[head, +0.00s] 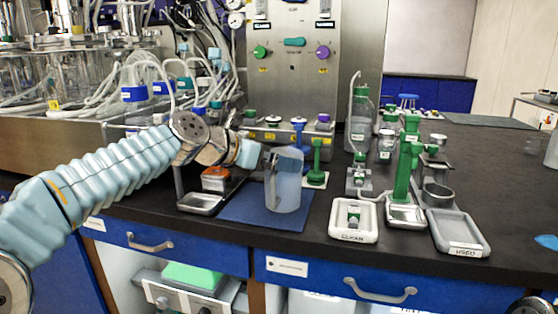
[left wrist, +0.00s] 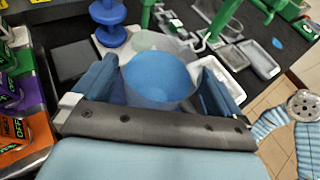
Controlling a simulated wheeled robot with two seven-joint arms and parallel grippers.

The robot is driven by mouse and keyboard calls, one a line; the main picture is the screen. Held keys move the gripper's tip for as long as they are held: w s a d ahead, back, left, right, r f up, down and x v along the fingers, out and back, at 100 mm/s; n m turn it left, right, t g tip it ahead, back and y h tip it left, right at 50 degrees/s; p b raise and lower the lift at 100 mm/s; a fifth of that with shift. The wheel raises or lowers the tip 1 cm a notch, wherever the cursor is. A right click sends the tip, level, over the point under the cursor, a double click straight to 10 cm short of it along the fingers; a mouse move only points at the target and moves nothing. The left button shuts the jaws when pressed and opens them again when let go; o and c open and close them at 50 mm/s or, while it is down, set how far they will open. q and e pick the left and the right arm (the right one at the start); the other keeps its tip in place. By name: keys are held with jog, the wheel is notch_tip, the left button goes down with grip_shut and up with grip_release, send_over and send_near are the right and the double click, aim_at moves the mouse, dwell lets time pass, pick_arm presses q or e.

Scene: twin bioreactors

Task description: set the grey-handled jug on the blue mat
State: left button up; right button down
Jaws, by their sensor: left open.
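The translucent jug (head: 286,184) stands upright on the blue mat (head: 240,207), toward the mat's right side. Its grey handle is hard to make out behind my gripper. My left gripper (head: 262,158) is at the upper left side of the jug. In the left wrist view my left gripper (left wrist: 155,88) is open, with its two blue fingers apart on either side of the jug (left wrist: 158,78). Blue shows through the jug's inside. I cannot tell whether the fingers touch its wall. My right gripper is not in view.
A blue stand (head: 299,140) and a green stand (head: 317,160) are close behind the jug. A CLEAN tray (head: 338,230) and a USED tray (head: 460,240) lie to the right. A metal tray (head: 201,203) is left of the mat. The bench's front edge is near the mat.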

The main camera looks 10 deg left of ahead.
pick_arm(q)
jog(key=v, duration=1)
jog(key=shift+s+a+b, duration=0.15)
jog(key=shift+s+b, duration=0.1)
jog(key=shift+b, duration=0.2)
jog(key=shift+r, duration=0.1)
